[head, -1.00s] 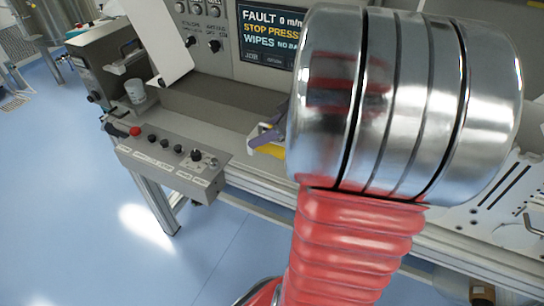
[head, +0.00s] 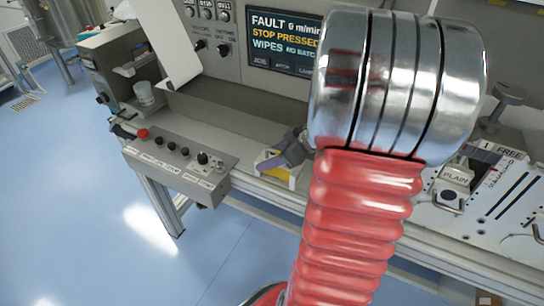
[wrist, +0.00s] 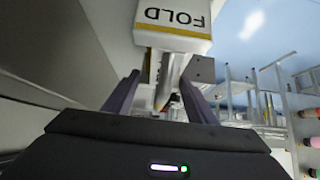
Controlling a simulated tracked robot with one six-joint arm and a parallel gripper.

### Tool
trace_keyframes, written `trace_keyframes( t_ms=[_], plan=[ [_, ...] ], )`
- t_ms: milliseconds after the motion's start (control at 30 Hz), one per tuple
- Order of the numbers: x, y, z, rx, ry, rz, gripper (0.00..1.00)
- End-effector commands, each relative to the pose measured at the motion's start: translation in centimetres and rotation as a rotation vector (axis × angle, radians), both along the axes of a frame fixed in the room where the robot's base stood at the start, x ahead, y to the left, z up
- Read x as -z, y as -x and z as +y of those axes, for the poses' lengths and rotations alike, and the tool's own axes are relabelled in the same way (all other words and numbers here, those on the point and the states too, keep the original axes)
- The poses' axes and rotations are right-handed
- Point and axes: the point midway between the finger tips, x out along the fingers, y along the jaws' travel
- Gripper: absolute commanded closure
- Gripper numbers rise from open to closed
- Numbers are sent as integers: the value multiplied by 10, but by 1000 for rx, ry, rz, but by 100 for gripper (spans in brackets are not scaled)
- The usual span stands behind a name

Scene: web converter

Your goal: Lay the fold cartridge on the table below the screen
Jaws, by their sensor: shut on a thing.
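The fold cartridge is a white block with a yellow stripe and the word FOLD (wrist: 172,18), upside down in the wrist view. My gripper (wrist: 160,88) is shut on its narrow grip part, between two dark purple fingers. In the head view the cartridge shows as a small yellow and white piece (head: 277,167) by my gripper (head: 285,152), partly hidden by my arm. It is over or at the table's front edge; I cannot tell whether it touches. The screen (head: 283,40) reads FAULT and STOP PRESSED. The grey table (head: 232,122) runs below it.
A control box (head: 180,165) with a red button and knobs juts from the table front at left. A PLAIN cartridge (head: 455,175) sits in the slotted plate at right. Table space left of my gripper looks clear.

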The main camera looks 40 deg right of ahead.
Motion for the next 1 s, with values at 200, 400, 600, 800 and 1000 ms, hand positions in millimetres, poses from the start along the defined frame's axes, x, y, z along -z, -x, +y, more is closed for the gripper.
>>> trace_keyframes(
  t_ms=[200,400,600,800,1000],
  plan=[
    [0,0,0,1,2,-2,91],
    [2,0,0,0,1,0,43],
    [1,0,0,0,1,0,30],
    [1,0,0,1,2,-1,30],
    [-5,5,-3,3,2,-2,30]
  ],
)
